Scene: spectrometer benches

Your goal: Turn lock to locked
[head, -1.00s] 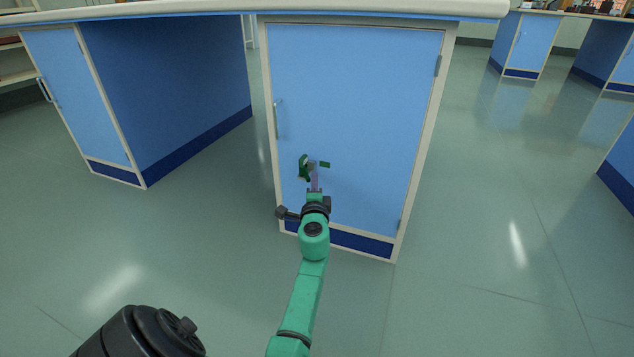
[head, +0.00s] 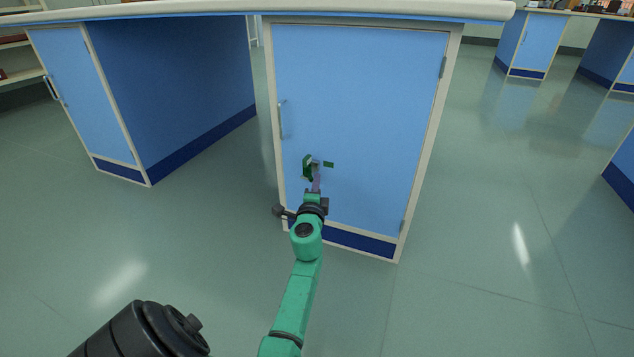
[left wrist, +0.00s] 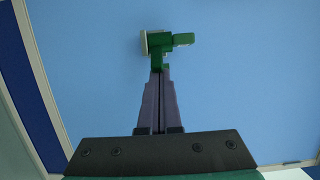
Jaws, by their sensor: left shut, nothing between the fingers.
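The lock is a small green fitting on the lower left of the blue cabinet door (head: 355,110). In the head view its green body (head: 308,167) stands left of my gripper tip, and a short green bar (head: 328,164) shows to the right. In the left wrist view the lock (left wrist: 161,42) has a pale plate at its left and a stubby arm pointing right. My left gripper (head: 316,165) is shut and empty, its purple fingers together (left wrist: 157,70) right at the lock's lower green part. I cannot tell whether they touch it. My right gripper is not in view.
A metal handle (head: 281,119) is on the door's left side, above the lock. The bench top (head: 380,9) overhangs the door. Another blue cabinet (head: 180,100) stands at the left. The floor at the right (head: 500,230) is clear.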

